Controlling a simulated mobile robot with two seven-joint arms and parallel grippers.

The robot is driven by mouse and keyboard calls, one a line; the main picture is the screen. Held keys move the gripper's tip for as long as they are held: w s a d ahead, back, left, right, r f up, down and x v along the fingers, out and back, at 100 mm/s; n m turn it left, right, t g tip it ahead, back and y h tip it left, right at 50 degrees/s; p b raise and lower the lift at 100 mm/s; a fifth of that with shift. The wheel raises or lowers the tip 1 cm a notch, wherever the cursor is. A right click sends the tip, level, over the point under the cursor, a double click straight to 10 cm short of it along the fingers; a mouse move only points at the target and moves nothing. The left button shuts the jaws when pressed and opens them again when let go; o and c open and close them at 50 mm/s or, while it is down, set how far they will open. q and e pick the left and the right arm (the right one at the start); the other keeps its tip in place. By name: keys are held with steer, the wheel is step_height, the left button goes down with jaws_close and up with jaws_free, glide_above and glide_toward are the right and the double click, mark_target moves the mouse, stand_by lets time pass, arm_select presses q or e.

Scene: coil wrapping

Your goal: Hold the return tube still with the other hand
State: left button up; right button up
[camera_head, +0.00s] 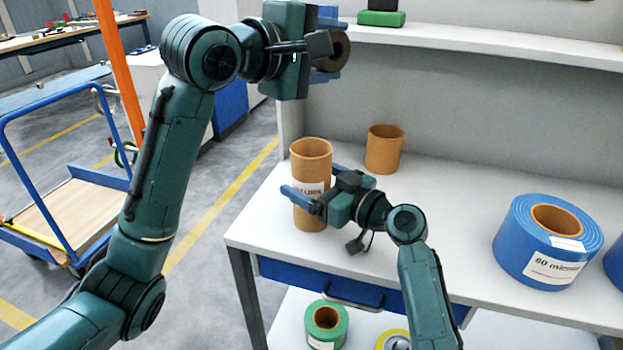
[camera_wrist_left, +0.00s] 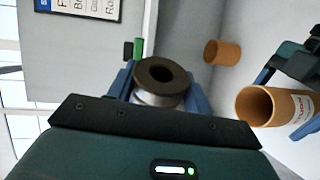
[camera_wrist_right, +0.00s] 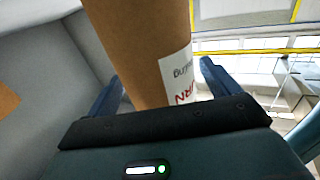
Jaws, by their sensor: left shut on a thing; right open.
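The return tube (camera_head: 303,160) is a tall brown cardboard tube with a white label, upright near the left end of the white bench (camera_head: 455,200). My right gripper (camera_head: 318,186) is open at the tube, one blue finger on each side. In the right wrist view the tube (camera_wrist_right: 140,45) stands between the spread fingers (camera_wrist_right: 160,88); whether either touches is unclear. It also shows in the left wrist view (camera_wrist_left: 257,106). My left gripper (camera_head: 330,48) is raised above the bench, shut on a dark-ended roll (camera_wrist_left: 172,73) with a silvery side.
A shorter cardboard tube (camera_head: 384,150) stands behind on the bench. A large blue film roll (camera_head: 515,238) sits at the right. A green roll (camera_head: 327,325) is on the lower shelf. An upper shelf (camera_head: 450,38) runs along the back. A blue cart (camera_head: 70,215) stands left.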

steer(key=shift+w+a, duration=0.2)
steer(key=shift+c, duration=0.6)
steer(key=c, duration=1)
arm_select(q)
step_height(320, 180, down, 13)
stand_by(0.7)
